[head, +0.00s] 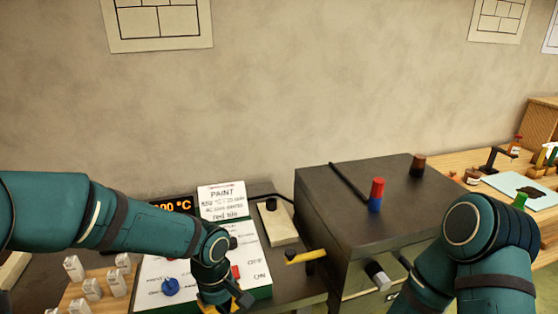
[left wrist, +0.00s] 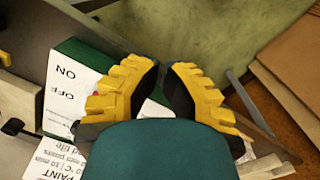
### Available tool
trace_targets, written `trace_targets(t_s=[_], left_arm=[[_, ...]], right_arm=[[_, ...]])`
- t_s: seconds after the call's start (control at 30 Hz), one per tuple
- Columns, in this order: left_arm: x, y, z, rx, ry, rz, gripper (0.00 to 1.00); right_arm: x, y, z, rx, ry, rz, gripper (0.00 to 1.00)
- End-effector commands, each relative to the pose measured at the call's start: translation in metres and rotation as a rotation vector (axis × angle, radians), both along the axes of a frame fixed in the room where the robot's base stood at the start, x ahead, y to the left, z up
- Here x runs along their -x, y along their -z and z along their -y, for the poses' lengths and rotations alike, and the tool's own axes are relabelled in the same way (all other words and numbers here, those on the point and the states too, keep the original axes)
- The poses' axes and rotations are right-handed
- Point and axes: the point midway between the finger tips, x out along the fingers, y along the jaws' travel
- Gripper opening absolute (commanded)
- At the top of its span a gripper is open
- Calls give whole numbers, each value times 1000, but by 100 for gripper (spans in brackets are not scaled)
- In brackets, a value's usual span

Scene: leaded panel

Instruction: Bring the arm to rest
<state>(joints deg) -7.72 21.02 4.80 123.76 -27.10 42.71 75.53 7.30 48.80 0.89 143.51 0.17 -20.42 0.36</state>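My left arm comes in from the left of the head view and bends down over the white control panel (head: 180,272). My left gripper (head: 238,304) is at the bottom edge, in front of the panel's ON/OFF side and partly cut off. In the left wrist view its two yellow-padded fingers (left wrist: 166,72) stand a little apart with nothing held between them. The panel (left wrist: 67,95) shows behind them, with its green side. My right arm shows only as a bent teal part at the right; its gripper is out of view.
A dark kiln-like box (head: 375,205) stands between the arms, with a red-and-blue cylinder (head: 376,195) on top. A yellow-handled lever (head: 305,256) juts out beside it. Small pale blocks (head: 93,289) stand on a wooden board at lower left. A bench with tools is at right.

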Motion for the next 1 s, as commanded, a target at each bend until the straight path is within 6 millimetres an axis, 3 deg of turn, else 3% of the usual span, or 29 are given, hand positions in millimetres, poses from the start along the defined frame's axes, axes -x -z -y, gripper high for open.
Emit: trace_targets(t_s=[0.03,0.3,0.5,0.7,1.0], left_arm=[[6,21,5,38,45,-19,0],[35,116,30,253,297,45,0],[66,179,31,298,449,171,0],[86,208,21,250,541,246,0],[89,212,18,231,566,264,0]], right_arm=[[-1,0,0,0,1,2,47],[-1,0,0,0,1,2,47],[-1,0,0,0,1,2,47],[-1,0,0,0,1,2,47],[-1,0,0,0,1,2,47]])
